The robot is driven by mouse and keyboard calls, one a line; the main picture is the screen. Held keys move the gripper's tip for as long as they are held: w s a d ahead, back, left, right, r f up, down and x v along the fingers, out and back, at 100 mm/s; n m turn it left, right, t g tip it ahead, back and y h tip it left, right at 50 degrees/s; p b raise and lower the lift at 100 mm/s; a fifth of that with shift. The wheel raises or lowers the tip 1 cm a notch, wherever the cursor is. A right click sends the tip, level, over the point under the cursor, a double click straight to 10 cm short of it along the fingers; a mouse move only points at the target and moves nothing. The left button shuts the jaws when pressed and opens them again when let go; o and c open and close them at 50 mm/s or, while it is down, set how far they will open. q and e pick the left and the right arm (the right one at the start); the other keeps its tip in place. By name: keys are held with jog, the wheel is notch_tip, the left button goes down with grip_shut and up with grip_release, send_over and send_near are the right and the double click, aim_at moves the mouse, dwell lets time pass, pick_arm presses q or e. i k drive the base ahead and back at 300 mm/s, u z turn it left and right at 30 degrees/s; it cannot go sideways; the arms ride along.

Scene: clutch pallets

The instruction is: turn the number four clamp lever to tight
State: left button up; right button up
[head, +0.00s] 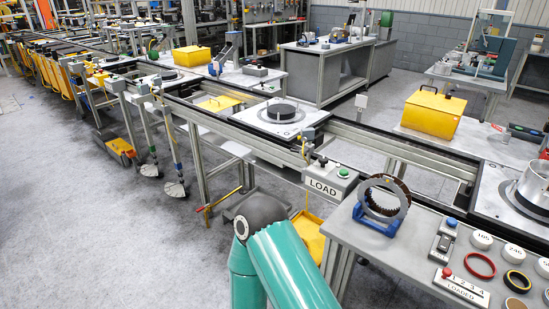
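I cannot pick out a clamp lever marked four in the head view. A white plate marked 1 2 3 4 and LOADED (462,288), with a red knob at its left end, lies on the grey bench at lower right. A pallet (265,122) with a black disc sits on the rail line at centre. Another pallet (488,203) with a metal drum (533,187) is at the right edge, partly cut off. A teal and dark arm part of mine rises at bottom centre. Neither gripper is in view.
A toothed ring (384,198) stands upright in a blue holder on the grey bench (405,252). A LOAD sign (323,187) is on the rail side. Coloured rings and round labelled pieces lie at lower right. A yellow box (433,113) stands behind the rails. The left floor is open.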

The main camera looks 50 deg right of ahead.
aim_at(307, 149)
jog(key=u, duration=0.15)
jog(key=k, duration=0.25)
jog(key=u, duration=0.45)
jog(key=i, duration=1.2)
jog(key=z, duration=1.1)
jog(key=i, duration=1.1)
jog(key=z, duration=1.05)
jog(key=i, duration=0.45)
jog(key=z, duration=0.3)
jog(key=k, duration=0.95)
jog(key=z, duration=0.2)
jog(key=i, duration=0.95)
jog(key=u, duration=0.1)
